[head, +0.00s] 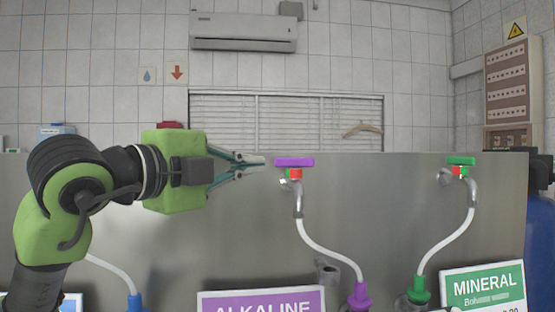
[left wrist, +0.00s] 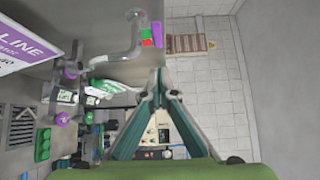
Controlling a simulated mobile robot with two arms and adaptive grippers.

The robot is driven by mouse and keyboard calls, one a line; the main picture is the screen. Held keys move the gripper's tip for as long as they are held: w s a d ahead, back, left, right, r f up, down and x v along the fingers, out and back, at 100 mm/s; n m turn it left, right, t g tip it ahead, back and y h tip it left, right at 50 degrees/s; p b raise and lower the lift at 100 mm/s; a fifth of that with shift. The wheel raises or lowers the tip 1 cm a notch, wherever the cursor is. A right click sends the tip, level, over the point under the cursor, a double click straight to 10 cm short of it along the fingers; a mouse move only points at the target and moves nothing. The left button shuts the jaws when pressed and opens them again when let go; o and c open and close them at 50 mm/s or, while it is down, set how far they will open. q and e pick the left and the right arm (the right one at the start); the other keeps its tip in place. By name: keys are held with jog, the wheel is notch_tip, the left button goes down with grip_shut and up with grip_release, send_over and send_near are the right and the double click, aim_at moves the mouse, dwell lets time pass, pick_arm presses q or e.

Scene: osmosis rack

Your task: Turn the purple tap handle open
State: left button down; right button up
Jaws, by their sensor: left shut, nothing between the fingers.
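The purple tap handle (head: 294,162) is a flat bar on top of a metal tap, with a red and green piece (head: 294,174) just beneath it. It lies crosswise in the head view. My left gripper (head: 262,165) is shut and empty, with its fingertips just left of the handle at about its height; I see no clear contact. In the left wrist view the purple handle (left wrist: 157,34) is at the top, ahead of the closed fingertips (left wrist: 158,72) and apart from them in the picture. My right gripper is not in view.
A green-handled tap (head: 461,161) stands to the right, above the MINERAL sign (head: 483,287). The ALKALINE sign (head: 262,302) is below the purple tap. A steel panel (head: 370,215) stands behind the taps. A white hose (head: 328,253) hangs from the purple tap.

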aim_at(288, 161)
pick_arm(q)
jog(key=p+x, duration=0.2)
jog(key=x, duration=0.1)
jog(key=a+p+x, duration=0.1)
jog(key=p+x, duration=0.1)
jog(key=x, duration=0.2)
jog(key=w+p+x, duration=0.1)
jog(key=p+x, duration=0.1)
jog(key=x, duration=0.1)
jog(key=shift+w+r, duration=0.2)
jog(key=shift+w, duration=0.1)
jog(key=shift+w+a+f+p, duration=0.15)
jog(key=shift+w+a+p, duration=0.15)
jog(key=shift+w+p, duration=0.3)
jog(key=shift+w, duration=0.1)
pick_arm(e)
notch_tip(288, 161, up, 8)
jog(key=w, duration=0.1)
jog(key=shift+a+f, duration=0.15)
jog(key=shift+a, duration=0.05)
pick_arm(q)
jog(key=shift+d, duration=0.1)
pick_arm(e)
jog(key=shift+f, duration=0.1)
